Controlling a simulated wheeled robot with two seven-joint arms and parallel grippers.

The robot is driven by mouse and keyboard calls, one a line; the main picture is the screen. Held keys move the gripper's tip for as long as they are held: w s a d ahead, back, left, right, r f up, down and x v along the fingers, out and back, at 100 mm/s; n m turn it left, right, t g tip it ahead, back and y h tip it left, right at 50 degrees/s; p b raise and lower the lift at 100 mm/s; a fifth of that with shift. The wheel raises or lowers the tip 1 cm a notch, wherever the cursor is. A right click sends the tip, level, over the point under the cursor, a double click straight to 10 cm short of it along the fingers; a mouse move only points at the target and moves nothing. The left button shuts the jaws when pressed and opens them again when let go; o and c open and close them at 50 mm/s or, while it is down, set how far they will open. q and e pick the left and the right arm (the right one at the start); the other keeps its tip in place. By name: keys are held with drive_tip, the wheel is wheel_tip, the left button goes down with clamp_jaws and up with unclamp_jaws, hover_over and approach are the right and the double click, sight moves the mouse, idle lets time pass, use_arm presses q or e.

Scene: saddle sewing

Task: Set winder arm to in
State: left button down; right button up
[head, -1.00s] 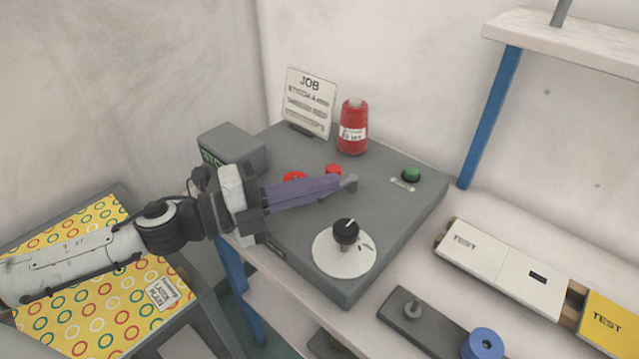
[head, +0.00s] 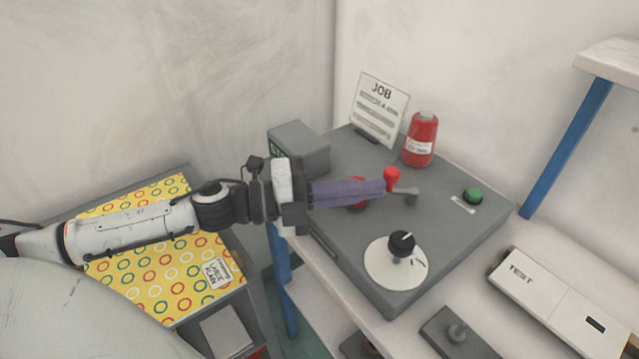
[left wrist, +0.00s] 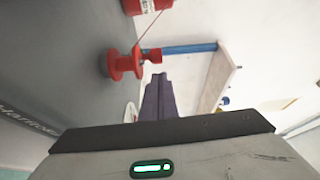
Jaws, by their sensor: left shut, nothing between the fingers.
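The winder arm appears to be the short grey lever (head: 407,194) on the grey machine box (head: 450,230), beside a small red post (head: 392,178). My left gripper (head: 383,188), with purple fingers, is shut and empty. Its tips are at the lever's left end in the head view; I cannot tell if they touch. A red spool (head: 357,207) is partly hidden behind the fingers. In the left wrist view, the closed fingertips (left wrist: 160,78) point toward the red post (left wrist: 152,55), right of the red spool (left wrist: 122,66). My right gripper is not in view.
On the box stand a JOB card (head: 380,108), a red thread cone (head: 421,140), a green button (head: 473,196) and a black knob on a white dial (head: 402,244). A blue shelf post (head: 565,150) rises at right. A patterned yellow panel (head: 150,290) lies below my left arm.

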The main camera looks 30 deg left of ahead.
use_arm(q)
drive_tip(key=shift+s+d+r, duration=0.1)
drive_tip(key=shift+s, duration=0.5)
drive_tip(key=shift+s+d+r, duration=0.1)
drive_tip(key=shift+s, duration=0.45)
drive_tip(key=a, duration=0.3)
drive_tip(key=s+a+b, duration=0.1)
drive_tip(key=shift+s+a+f, duration=0.1)
drive_tip(key=shift+a+f, duration=0.25)
drive_tip(key=shift+a, duration=0.05)
drive_tip(key=a, duration=0.2)
drive_tip(key=s+a, duration=0.1)
drive_tip(key=shift+a+r, duration=0.25)
drive_tip(key=shift+s+a, duration=0.2)
drive_tip(key=shift+a, duration=0.5)
